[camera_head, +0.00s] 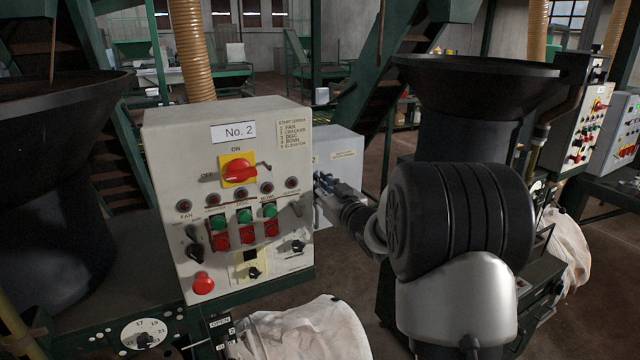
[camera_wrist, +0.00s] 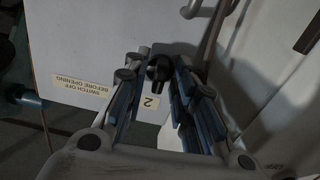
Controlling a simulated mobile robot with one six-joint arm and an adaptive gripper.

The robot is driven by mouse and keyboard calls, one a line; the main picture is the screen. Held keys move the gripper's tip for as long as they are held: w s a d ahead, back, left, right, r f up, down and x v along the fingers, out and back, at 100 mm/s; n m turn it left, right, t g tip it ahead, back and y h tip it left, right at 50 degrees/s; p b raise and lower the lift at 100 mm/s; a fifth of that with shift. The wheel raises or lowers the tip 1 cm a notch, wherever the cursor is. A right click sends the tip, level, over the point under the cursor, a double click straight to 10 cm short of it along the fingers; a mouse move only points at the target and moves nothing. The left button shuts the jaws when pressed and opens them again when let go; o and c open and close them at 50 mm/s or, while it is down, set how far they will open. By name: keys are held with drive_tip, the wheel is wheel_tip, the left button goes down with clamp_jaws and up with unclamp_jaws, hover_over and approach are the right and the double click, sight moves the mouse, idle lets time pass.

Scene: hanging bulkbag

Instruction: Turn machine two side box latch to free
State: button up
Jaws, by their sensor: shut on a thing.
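The machine two side box (camera_head: 343,145) is a pale grey box just right of the No. 2 control panel (camera_head: 222,150). In the wrist view its door (camera_wrist: 90,40) fills the upper left, with a "switch off before opening" label and a "2" label. The black latch knob (camera_wrist: 158,68) sits between the blue-padded fingers of my gripper (camera_wrist: 158,85), which is shut on it. In the head view my gripper (camera_head: 326,184) is at the side box's left front; the latch is hidden there.
The No. 2 panel, with a red rotary switch (camera_head: 239,170), buttons and knobs, stands close left of my gripper. In the wrist view a grey pipe or bar (camera_wrist: 214,30) runs beside the fingers. A white bag (camera_head: 300,332) lies below the panel. Dark hoppers stand on both sides.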

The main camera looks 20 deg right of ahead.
drive_tip(key=shift+m, duration=0.4)
drive_tip(key=o, duration=0.7)
drive_tip(key=s, duration=1.2)
drive_tip(key=shift+d, duration=0.2)
drive_tip(key=shift+a, duration=0.1)
